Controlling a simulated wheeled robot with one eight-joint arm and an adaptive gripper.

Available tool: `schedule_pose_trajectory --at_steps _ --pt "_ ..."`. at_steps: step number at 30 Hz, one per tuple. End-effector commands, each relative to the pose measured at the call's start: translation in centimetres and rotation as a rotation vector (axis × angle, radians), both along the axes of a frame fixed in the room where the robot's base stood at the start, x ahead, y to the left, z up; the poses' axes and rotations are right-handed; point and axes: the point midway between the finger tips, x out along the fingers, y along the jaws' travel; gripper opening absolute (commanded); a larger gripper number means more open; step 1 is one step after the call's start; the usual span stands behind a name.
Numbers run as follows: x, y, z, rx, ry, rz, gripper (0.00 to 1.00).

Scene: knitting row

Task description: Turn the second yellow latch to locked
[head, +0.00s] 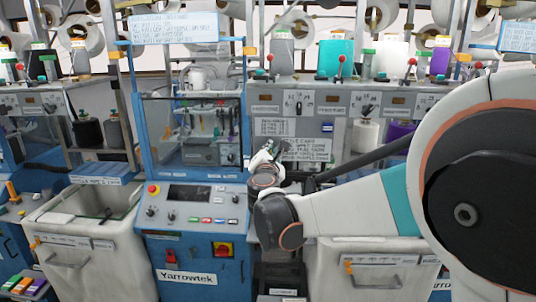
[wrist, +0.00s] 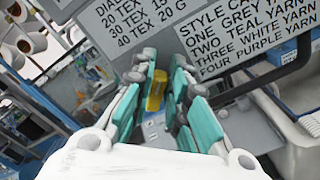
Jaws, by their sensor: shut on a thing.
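A small yellow latch (wrist: 155,90) sits between the teal-padded fingers of my gripper (wrist: 163,70) in the wrist view. The fingers are closed in on it from both sides and cover parts of it. Whether it stands at locked or unlocked cannot be told. In the head view my gripper (head: 268,157) is at the front of the grey machine, just right of the blue cabinet, and the held latch is hidden there. Other yellow-orange pieces show on the blue frame's upper right post (head: 250,51) and upper left post (head: 115,55).
A blue Yarrowtek cabinet (head: 195,243) with a control panel stands left of my gripper. Pale bins (head: 365,275) stand at lower right and lower left (head: 85,265). A style card sign (wrist: 262,45) is close to my fingers. Yarn cones line the shelf above.

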Motion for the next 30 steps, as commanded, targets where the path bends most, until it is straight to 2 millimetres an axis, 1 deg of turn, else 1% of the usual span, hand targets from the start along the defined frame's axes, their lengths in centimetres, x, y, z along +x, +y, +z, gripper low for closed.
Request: schedule_pose_trajectory --at_steps 9,18,24,30 --pt "-0.1 -0.4 -0.6 0.301 -0.01 0.0 0.0" --pt "-0.1 -0.6 -1.1 0.563 -0.019 -0.001 0.0" --pt "-0.1 -0.7 -1.4 0.693 -0.023 -0.001 0.0" --pt "-0.1 -0.7 -1.5 0.775 -0.026 -0.002 0.0"
